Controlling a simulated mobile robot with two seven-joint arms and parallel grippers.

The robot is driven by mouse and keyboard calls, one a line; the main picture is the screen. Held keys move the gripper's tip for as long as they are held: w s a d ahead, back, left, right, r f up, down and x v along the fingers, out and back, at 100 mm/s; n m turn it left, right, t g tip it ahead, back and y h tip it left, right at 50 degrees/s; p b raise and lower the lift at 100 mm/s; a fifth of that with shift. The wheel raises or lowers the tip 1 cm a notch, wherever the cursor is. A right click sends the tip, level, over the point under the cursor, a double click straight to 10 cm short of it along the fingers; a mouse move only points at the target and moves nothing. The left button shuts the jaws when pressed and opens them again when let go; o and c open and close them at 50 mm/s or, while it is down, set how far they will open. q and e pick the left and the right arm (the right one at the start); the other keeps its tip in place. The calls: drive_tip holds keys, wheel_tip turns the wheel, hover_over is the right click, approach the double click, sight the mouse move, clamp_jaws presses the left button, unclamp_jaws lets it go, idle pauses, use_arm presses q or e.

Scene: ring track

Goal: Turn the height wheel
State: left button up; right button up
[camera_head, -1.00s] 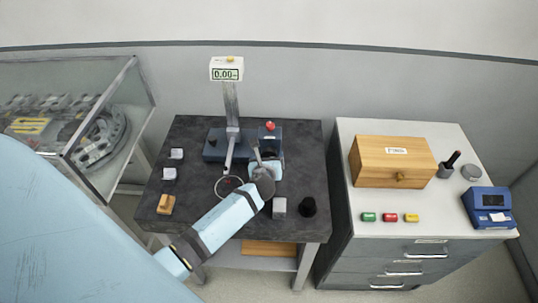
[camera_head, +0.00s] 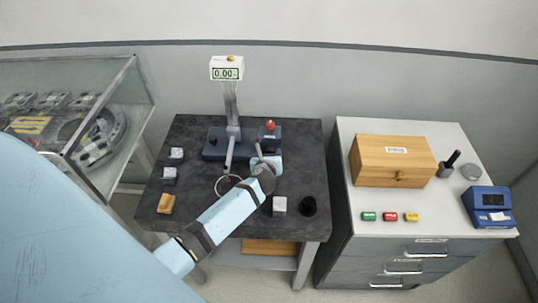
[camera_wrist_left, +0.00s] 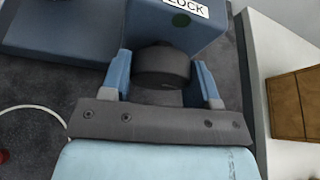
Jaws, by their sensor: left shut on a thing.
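The height gauge stands at the back of the dark table, with a blue-grey base (camera_head: 213,152), a grey column (camera_head: 231,105) and a display (camera_head: 227,73) that seems to read 0.00. A block with a red button (camera_head: 269,125) sits at the base's right end; the left wrist view shows its label ending in "LOCK" (camera_wrist_left: 187,6). The height wheel, a dark round knob (camera_wrist_left: 162,68), is in front of this block. My left gripper (camera_head: 266,160) is shut on it, a blue finger on each side. In the head view my gripper hides the wheel. My right gripper is out of view.
Small grey blocks (camera_head: 176,153) and a wooden block (camera_head: 166,203) lie left on the table; a light block (camera_head: 279,205) and a black round piece (camera_head: 308,206) lie right. A thin ring (camera_head: 226,185) lies near my gripper. A cabinet with a wooden box (camera_head: 392,160) stands right.

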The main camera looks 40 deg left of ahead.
use_arm(q)
drive_tip(key=shift+n+t+h, duration=0.3)
drive_tip(key=shift+n+h, duration=0.1)
drive_tip(key=shift+n, duration=0.2)
drive_tip(key=shift+f+n+t+h+b, duration=0.2)
drive_tip(key=shift+n+t+h+b, duration=0.3)
drive_tip(key=shift+n, duration=0.4)
drive_tip(key=shift+a+n+t+h+b, duration=0.1)
drive_tip(key=shift+n+t+h+b, duration=0.3)
drive_tip(key=shift+n+b, duration=0.75)
drive_tip(key=shift+n+t+b, duration=0.3)
drive_tip(key=shift+n+b, duration=0.15)
drive_tip(key=shift+b, duration=0.15)
drive_tip(key=shift+r+n+h, duration=0.15)
drive_tip(key=shift+n+h, duration=0.15)
drive_tip(key=shift+o, duration=0.2)
